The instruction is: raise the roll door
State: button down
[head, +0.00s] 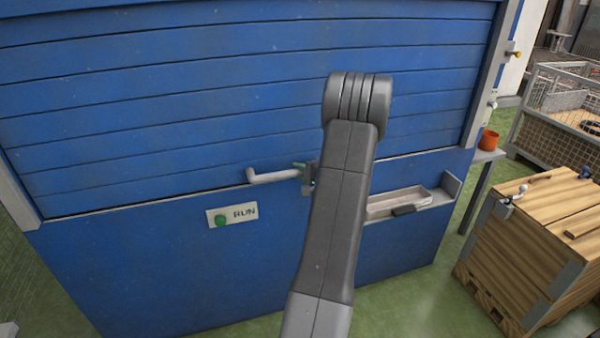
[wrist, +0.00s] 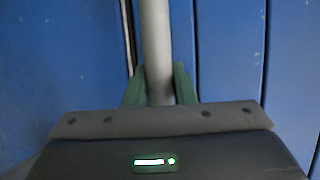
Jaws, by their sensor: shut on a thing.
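The blue slatted roll door (head: 230,90) fills the upper part of the head view. Its lower edge meets a plain blue panel. A pale grey bar handle (head: 272,176) sits at that lower edge. My gripper (head: 305,172) is at the handle's right part, mostly hidden behind my arm. In the wrist view, my gripper (wrist: 159,85) has its green fingers on both sides of the grey handle bar (wrist: 156,40), shut on it. Blue slats of the door (wrist: 230,55) lie behind.
A RUN sign with a green button (head: 222,219) is on the lower panel. A shallow tray (head: 398,200) juts out right of my arm. An orange pot (head: 488,140) stands on a small side shelf. A wooden crate (head: 535,240) is at the right, with a mesh cage (head: 560,130) behind. Green floor is free in front.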

aim_at(301, 20)
notch_tip(301, 20, up, 44)
jog(key=p, duration=1.3)
jog(key=shift+r+p, duration=0.15)
jog(key=shift+p, duration=0.25)
jog(key=c, duration=1.2)
grip_release()
jog(key=shift+s+d, duration=0.1)
jog(key=b+v, duration=0.3)
jog(key=v, duration=1)
jog(key=shift+s+d, duration=0.15)
jog(key=shift+s, duration=0.1)
jog(key=shift+w, duration=0.1)
